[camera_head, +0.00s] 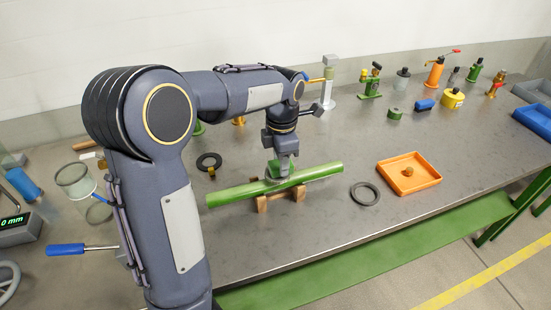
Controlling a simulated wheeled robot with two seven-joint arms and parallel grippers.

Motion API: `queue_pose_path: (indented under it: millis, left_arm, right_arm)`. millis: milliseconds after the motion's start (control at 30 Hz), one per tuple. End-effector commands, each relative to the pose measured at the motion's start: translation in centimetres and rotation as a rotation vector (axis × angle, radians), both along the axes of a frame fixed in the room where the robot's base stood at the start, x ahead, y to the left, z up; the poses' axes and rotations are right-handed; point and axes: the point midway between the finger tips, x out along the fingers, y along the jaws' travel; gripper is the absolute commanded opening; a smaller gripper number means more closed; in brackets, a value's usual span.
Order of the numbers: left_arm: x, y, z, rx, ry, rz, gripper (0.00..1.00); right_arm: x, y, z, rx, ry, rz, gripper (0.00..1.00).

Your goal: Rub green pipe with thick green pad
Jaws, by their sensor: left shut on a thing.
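The green pipe (232,194) lies level across a small wooden cradle (262,203) near the table's front edge. My left gripper (278,178) points down over the middle of the pipe, at its upper surface. It is shut on what appears to be the thick green pad, which is mostly hidden by the fingers and blends with the pipe's colour. I cannot tell exactly how the pad touches the pipe. My right gripper is not in view.
An orange tray (425,183) with a small brass part and a dark ring (366,194) lie right of the pipe. Another ring (209,161) lies behind its left end. Several bottles and fittings stand at the back right. A blue-handled screwdriver (66,249) is at the left.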

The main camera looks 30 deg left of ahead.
Motion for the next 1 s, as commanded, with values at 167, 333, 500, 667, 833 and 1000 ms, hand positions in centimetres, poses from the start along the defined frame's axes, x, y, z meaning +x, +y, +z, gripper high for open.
queue_pose_path:
  millis: [167, 333, 500, 667, 833, 1000]
  left_arm:
    - [0.1, -0.2, -0.1, -0.001, 0.001, 0.000, 0.19]
    - [0.1, -0.2, -0.1, -0.001, 0.001, 0.000, 0.19]
    - [-0.3, 0.2, -0.1, -0.001, 0.001, 0.001, 0.19]
    - [-1.0, 0.9, 0.0, -0.001, 0.001, 0.002, 0.19]
    - [-1.6, 1.4, 0.1, -0.001, 0.000, 0.001, 0.19]
    - [-1.6, 1.5, 0.1, -0.001, 0.000, 0.000, 0.19]
  right_arm:
    - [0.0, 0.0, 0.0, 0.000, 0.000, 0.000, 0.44]
    - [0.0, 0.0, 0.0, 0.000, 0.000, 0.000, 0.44]
    - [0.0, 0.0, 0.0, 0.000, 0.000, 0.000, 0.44]
    - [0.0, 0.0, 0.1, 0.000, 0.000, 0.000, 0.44]
    - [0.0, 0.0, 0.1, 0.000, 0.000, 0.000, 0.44]
    - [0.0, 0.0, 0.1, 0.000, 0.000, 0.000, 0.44]
